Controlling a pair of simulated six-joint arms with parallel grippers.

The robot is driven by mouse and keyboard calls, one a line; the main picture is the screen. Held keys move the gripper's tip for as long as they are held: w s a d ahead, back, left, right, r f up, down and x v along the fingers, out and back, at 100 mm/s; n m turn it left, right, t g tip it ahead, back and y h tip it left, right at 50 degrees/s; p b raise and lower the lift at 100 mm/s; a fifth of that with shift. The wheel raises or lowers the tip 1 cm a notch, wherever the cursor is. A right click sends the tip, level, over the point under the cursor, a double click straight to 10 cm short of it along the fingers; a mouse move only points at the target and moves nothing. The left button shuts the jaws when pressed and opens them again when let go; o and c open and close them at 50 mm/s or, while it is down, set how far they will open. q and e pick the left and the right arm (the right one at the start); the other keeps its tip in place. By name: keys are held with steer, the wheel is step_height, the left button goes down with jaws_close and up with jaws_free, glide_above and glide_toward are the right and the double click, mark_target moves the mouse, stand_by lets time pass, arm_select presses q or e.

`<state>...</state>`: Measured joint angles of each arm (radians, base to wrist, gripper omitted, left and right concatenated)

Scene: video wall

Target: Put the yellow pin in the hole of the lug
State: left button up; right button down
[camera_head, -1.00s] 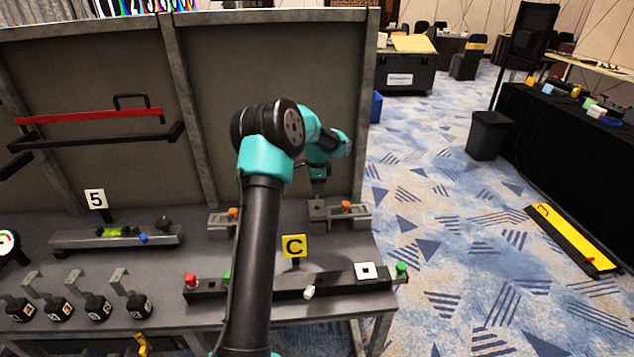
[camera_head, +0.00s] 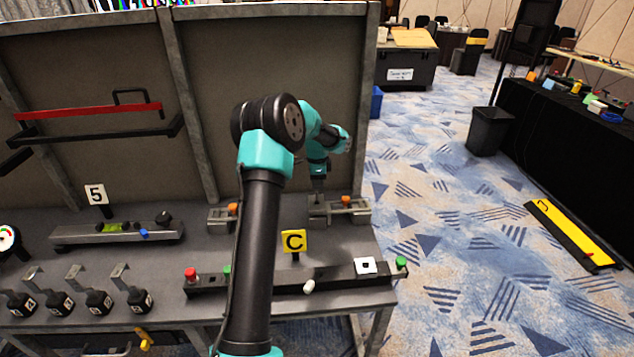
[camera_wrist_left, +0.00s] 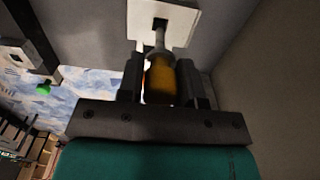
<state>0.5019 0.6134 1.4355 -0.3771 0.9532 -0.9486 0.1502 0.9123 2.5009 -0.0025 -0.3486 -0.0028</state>
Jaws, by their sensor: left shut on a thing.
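My left gripper (camera_head: 319,207) points down at the back right of the bench, near the back panel. In the left wrist view, its fingers (camera_wrist_left: 161,78) are shut on the yellow pin (camera_wrist_left: 161,82), gripping its orange-yellow handle. The pin's grey shaft (camera_wrist_left: 160,42) runs toward the dark square hole of a white plate, the lug (camera_wrist_left: 183,25). The shaft's tip overlaps the hole in this view; I cannot tell whether it is inside or just above. In the head view the pin and this lug are not discernible. My right gripper is not in view.
A similar white plate (camera_head: 366,266) sits on the front bar beside a green button (camera_head: 401,262), with a yellow C sign (camera_head: 294,241) behind the bar. A fixture with an orange knob (camera_head: 346,201) stands beside my left gripper. The back panel (camera_head: 275,80) is close behind.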

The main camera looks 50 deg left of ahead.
mark_target(317, 200)
arm_select(q)
steer(key=shift+f, duration=3.55)
stand_by(1.3)
steer(key=o, duration=1.3)
steer(key=shift+o, duration=1)
steer(key=shift+r, duration=0.1)
steer(key=shift+r, duration=3.45)
